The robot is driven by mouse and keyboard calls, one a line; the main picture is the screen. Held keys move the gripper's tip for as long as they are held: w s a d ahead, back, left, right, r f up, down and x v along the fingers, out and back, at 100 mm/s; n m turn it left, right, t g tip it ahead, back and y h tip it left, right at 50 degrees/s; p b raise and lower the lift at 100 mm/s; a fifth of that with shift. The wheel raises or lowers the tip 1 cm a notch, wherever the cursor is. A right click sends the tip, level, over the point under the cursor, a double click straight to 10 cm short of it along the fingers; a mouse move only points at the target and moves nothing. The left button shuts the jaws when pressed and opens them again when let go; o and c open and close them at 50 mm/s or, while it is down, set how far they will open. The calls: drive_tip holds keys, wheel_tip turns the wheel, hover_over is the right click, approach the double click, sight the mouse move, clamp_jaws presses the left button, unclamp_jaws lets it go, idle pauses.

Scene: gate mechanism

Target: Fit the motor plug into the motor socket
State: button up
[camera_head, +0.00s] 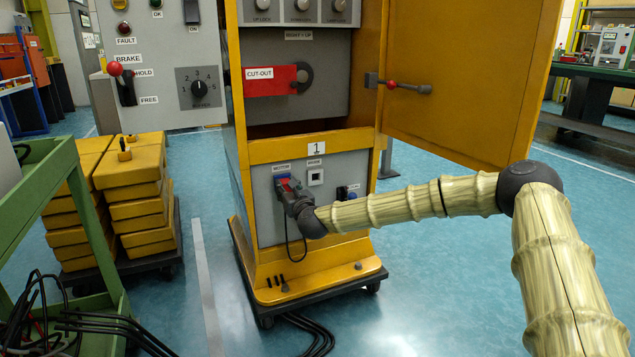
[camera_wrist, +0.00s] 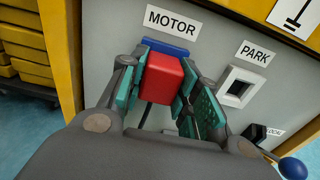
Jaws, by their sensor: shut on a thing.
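The red motor plug (camera_wrist: 162,80) is between the two teal-padded fingers of my gripper (camera_wrist: 160,92), which is shut on it. The blue motor socket (camera_wrist: 168,46) sits under the MOTOR label, directly behind the plug. The plug covers most of the socket, and I cannot tell how deep it sits. In the head view my gripper (camera_head: 292,192) is at the grey lower panel, with a bit of the red plug (camera_head: 284,184) and the blue socket (camera_head: 283,177) showing. A dark cable hangs below the plug.
A white square PARK socket (camera_wrist: 238,90) is to the right, with a dark LOCAL fitting (camera_wrist: 255,133) below it. The yellow cabinet door (camera_head: 470,75) stands open at right. Stacked yellow weights (camera_head: 135,190) and a green cart (camera_head: 45,210) are at left.

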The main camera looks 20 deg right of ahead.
drive_tip(key=shift+r, duration=0.15)
drive_tip(key=o, duration=1.1)
drive_tip(key=shift+w, duration=0.1)
drive_tip(key=s, duration=1.2)
drive_tip(key=shift+d, duration=0.2)
